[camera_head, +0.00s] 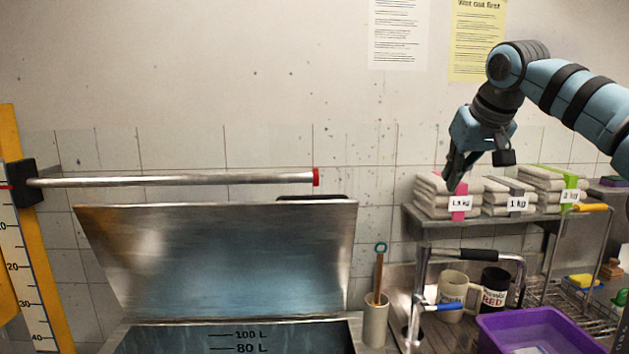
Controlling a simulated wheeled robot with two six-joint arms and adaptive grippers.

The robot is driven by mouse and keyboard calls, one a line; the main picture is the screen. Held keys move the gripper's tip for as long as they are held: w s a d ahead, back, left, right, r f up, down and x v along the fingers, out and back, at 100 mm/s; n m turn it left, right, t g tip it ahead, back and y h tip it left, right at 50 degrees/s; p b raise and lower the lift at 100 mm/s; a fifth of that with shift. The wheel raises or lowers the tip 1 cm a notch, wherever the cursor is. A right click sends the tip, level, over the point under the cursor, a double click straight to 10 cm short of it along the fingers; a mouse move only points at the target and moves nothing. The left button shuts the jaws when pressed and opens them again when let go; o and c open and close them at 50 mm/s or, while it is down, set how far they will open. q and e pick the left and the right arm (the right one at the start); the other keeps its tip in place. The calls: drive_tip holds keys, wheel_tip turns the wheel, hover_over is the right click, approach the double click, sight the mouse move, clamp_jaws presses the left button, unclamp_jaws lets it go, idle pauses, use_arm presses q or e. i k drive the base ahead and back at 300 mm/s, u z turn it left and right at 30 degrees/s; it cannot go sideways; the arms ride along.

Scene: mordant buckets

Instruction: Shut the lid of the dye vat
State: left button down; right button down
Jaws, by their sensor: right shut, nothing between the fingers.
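The dye vat (240,322) is at the bottom left of the head view, with a steel rim and litre marks on its inside wall. Its steel lid (220,255) stands raised at the vat's back edge, leaning back towards the wall, so the vat is open. My right gripper (453,180) is shut and empty. It points down in front of the shelf with folded cloth, to the right of the lid and well apart from it. My left gripper is not in view.
A metal bar (180,180) with a red end runs above the lid. Right of the vat stand a beige pot (375,322) with a stick, a tap (420,290), two mugs and a purple basin (540,322). Folded cloth stacks (432,198) lie on a shelf.

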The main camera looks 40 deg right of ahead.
sight(289, 256)
drive_tip(key=i, duration=0.9)
